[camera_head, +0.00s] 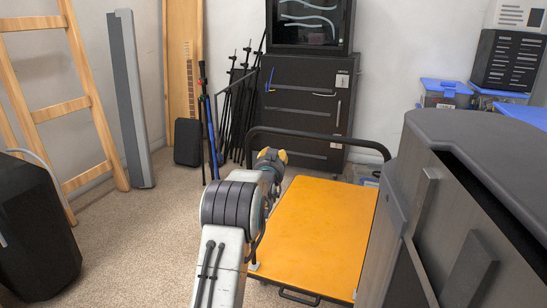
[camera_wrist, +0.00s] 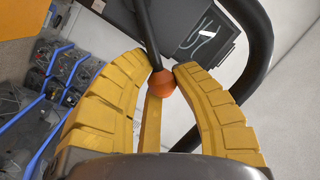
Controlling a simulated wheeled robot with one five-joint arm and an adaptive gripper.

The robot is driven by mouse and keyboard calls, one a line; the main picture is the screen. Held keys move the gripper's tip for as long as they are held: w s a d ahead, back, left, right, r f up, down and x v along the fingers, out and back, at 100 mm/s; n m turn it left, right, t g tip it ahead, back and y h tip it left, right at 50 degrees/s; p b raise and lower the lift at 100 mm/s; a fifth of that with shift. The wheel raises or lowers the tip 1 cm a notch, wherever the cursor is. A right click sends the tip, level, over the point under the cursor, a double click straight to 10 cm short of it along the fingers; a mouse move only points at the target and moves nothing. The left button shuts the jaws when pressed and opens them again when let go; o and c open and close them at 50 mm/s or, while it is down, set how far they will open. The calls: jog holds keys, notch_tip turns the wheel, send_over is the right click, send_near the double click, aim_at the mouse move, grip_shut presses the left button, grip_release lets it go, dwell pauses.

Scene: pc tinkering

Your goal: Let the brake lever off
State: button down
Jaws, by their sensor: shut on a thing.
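The brake lever is a thin black rod with an orange ball knob (camera_wrist: 162,84) at its end, seen in the wrist view. My gripper (camera_wrist: 164,66) has its yellow fingers closed around the knob, one finger on each side. The black rod (camera_wrist: 148,35) runs up from the knob toward the top of the picture. In the head view my gripper (camera_head: 271,157) is at the far left of the orange-topped cart (camera_head: 318,230), by its black handle (camera_head: 320,134). The lever is hidden behind my gripper and arm there.
A grey cabinet (camera_head: 430,180) stands close on the right. A black cabinet (camera_head: 305,112) stands behind the cart, with thin black stands (camera_head: 238,110) beside it. A wooden ladder (camera_head: 65,105) and black box (camera_head: 35,230) are at left. Carpet between them and my arm is clear.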

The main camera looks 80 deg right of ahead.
jog(key=shift+w+r+n+b, duration=0.25)
jog(key=shift+r+n+b, duration=0.05)
jog(key=shift+b, duration=0.2)
jog(key=shift+w+d+r+n+b, duration=0.1)
jog(key=shift+w+r+n+b, duration=0.05)
jog(key=shift+r+n+b, duration=0.2)
jog(key=c, duration=1.4)
grip_release()
jog(key=o, duration=0.4)
jog(key=shift+f, duration=0.15)
jog(key=shift+c, duration=0.2)
jog(key=a, duration=1.2)
jog(key=shift+r, duration=0.35)
